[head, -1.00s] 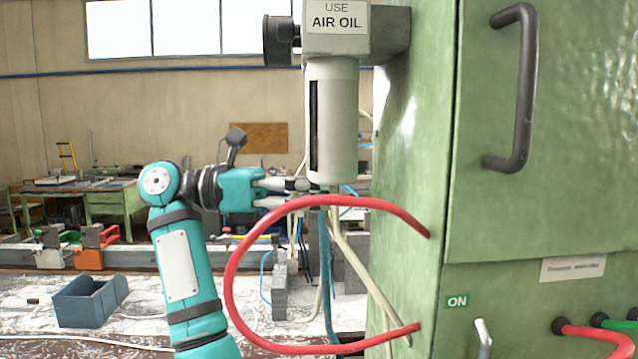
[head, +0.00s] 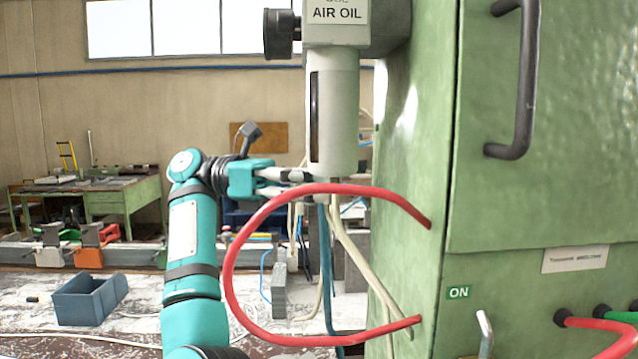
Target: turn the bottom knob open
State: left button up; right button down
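The pale grey air-oil unit (head: 335,110) hangs on the side of the green cabinet. Its cylindrical bowl ends just above the red hose, and the bottom knob cannot be made out clearly there. My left gripper (head: 308,181) comes in from the left at the lower end of the bowl, fingers pointing right. The fingertips are at or beside the bowl's underside. The red hose partly covers the lower finger, so contact and finger gap cannot be judged. My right gripper is not in view.
A red hose (head: 228,262) loops out from the green cabinet (head: 540,205) in front of my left gripper. A black knob (head: 279,34) sticks out at the unit's upper left. Cables hang below the unit. A blue-grey bin (head: 84,300) stands on the bench at left.

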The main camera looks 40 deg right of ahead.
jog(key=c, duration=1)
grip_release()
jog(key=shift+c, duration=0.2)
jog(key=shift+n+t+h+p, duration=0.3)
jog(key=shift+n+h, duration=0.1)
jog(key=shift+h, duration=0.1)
